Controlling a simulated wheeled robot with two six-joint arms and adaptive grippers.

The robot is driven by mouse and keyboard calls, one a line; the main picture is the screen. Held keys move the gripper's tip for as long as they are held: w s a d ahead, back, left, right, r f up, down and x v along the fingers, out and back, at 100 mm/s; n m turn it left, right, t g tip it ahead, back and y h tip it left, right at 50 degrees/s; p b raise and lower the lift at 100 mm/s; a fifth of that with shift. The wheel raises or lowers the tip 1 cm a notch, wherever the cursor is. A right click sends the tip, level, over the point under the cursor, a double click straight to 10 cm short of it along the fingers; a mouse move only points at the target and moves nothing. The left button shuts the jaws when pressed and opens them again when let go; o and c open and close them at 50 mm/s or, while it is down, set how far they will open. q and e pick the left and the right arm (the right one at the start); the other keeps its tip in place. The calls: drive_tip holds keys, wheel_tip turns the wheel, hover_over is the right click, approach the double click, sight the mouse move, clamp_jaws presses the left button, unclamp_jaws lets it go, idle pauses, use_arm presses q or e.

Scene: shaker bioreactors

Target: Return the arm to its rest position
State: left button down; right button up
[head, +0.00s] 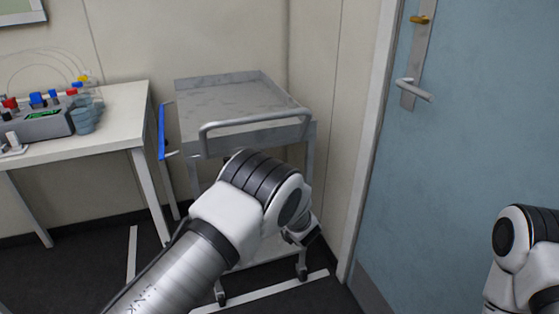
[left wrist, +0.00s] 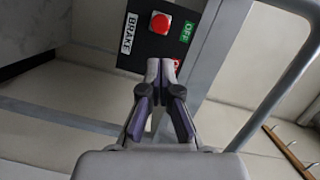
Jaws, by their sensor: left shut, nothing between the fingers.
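My left arm (head: 240,215) reaches in from the bottom left in the head view, its wrist end in front of the grey metal cart (head: 250,120). My left gripper (left wrist: 162,70) shows in the left wrist view, shut and empty. Its fingertips are just in front of a black box (left wrist: 137,50) with a red button (left wrist: 161,22), a "BRAKE" label and a green "OFF" label. I cannot tell whether they touch it. A second red part shows partly behind the fingertips. My right arm (head: 525,260) is at the right edge of the head view; its gripper is out of frame.
A white table (head: 110,125) at the left holds a device (head: 40,122) with coloured caps and tubing. A blue door (head: 480,150) with a handle (head: 413,90) is at the right. The cart stands against the wall, with an empty top and a push bar. Dark floor shows between table and cart.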

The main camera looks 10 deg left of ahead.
use_arm(q)
drive_tip(key=s+a+f+m+g+h, duration=0.1)
drive_tip(key=s+a+f+m+g, duration=0.1)
drive_tip(key=s+a+f, duration=0.8)
drive_tip(key=s+d+f+g+h, duration=0.15)
drive_tip(key=s+f+h, duration=0.25)
drive_tip(key=s+f, duration=0.5)
drive_tip(key=s+f+g+h, duration=0.35)
drive_tip(key=s+f, duration=0.25)
drive_tip(key=s, duration=0.6)
drive_tip(key=s+d+n+g+h, duration=0.2)
drive_tip(key=s+d+n+g, duration=0.15)
drive_tip(key=s, duration=0.45)
drive_tip(key=s+d+n+g+h, duration=0.25)
drive_tip(key=s+n, duration=0.25)
drive_tip(key=s, duration=0.3)
wheel_tip(320, 180, up, 17)
drive_tip(key=t+p, duration=0.1)
drive_tip(key=p, duration=1.5)
drive_tip(key=shift+d+f, duration=0.2)
drive_tip(key=shift+d, duration=0.1)
drive_tip(key=shift+m, duration=0.25)
